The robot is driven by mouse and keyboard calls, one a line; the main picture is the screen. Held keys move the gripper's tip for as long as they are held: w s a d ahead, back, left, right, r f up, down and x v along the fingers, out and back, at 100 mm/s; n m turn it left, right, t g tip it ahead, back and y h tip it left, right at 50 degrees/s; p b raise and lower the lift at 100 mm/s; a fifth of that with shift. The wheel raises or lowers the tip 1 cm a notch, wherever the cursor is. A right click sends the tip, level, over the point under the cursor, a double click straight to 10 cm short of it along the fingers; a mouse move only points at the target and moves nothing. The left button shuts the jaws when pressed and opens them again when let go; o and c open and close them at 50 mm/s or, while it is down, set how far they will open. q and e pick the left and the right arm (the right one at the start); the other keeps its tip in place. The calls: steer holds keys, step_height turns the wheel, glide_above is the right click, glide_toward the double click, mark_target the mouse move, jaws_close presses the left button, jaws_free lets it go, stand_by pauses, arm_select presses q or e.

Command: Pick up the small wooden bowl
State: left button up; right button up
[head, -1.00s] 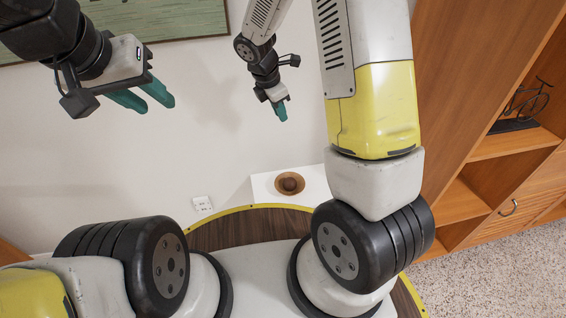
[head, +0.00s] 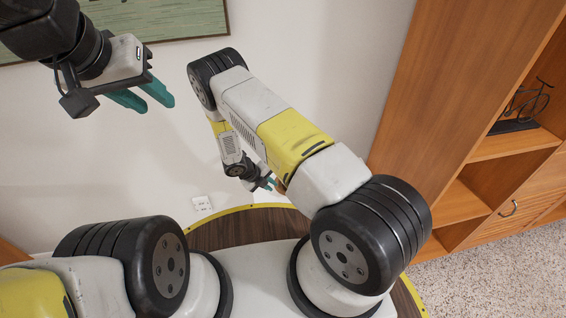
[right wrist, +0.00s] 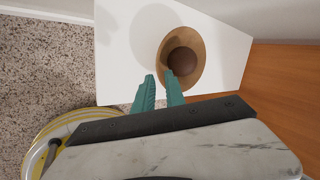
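The small wooden bowl (right wrist: 181,37) shows in the right wrist view on a white surface (right wrist: 118,60), with a dark brown round thing (right wrist: 184,62) inside it. My right gripper (right wrist: 158,77) is open there, its two teal fingers apart. One finger overlaps the bowl's near rim in the picture; I cannot tell whether it touches. In the head view my right gripper (head: 268,184) is low near the wall, and my right arm hides most or all of the bowl. My left gripper (head: 148,97) is open and empty, high at the left.
A wooden shelf unit (head: 420,110) stands at the right, with a dark bicycle figure (head: 520,108) on it. A wall socket (head: 201,203) is low on the wall. Speckled floor (right wrist: 45,60) is clear beside the white surface.

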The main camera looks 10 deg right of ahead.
steer(key=x, duration=0.5)
steer(key=shift+s, duration=0.1)
jaws_close()
stand_by(1.2)
